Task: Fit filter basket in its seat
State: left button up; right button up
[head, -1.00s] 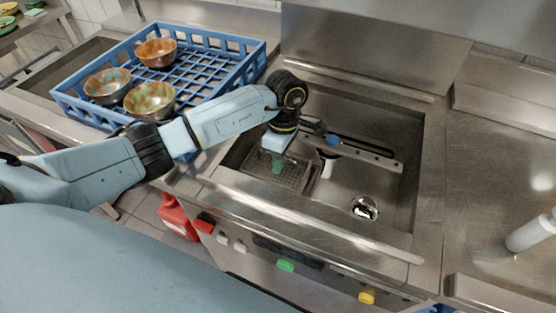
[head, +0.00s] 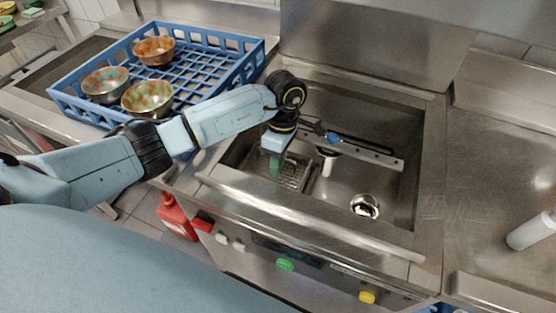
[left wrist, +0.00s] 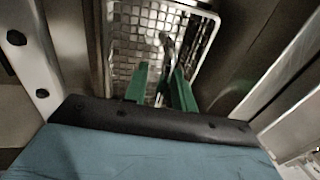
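The filter basket, a metal mesh tray (head: 296,178), is at the left side of the sink in the head view. In the left wrist view its mesh (left wrist: 199,32) fills the top middle, and a thin upright metal handle (left wrist: 168,48) rises from it. My left gripper (head: 275,170) reaches down over the basket. In the left wrist view its green fingers (left wrist: 160,78) are apart, with the handle showing between them and a gap beside it. I cannot tell whether the basket sits fully in its seat; the seat is hidden. My right gripper is out of view.
A metal bar (head: 365,152) crosses the sink (head: 395,185), with a white upright tube (head: 328,166) beneath it. A round drain (head: 365,206) lies to the right. A blue crate (head: 225,75) with bowls stands left. A white bottle (head: 532,231) lies on the right counter.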

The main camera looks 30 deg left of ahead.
pick_arm(q)
jog(key=shift+o, duration=0.5)
jog(key=v, duration=1.3)
jog(key=shift+r, duration=0.2)
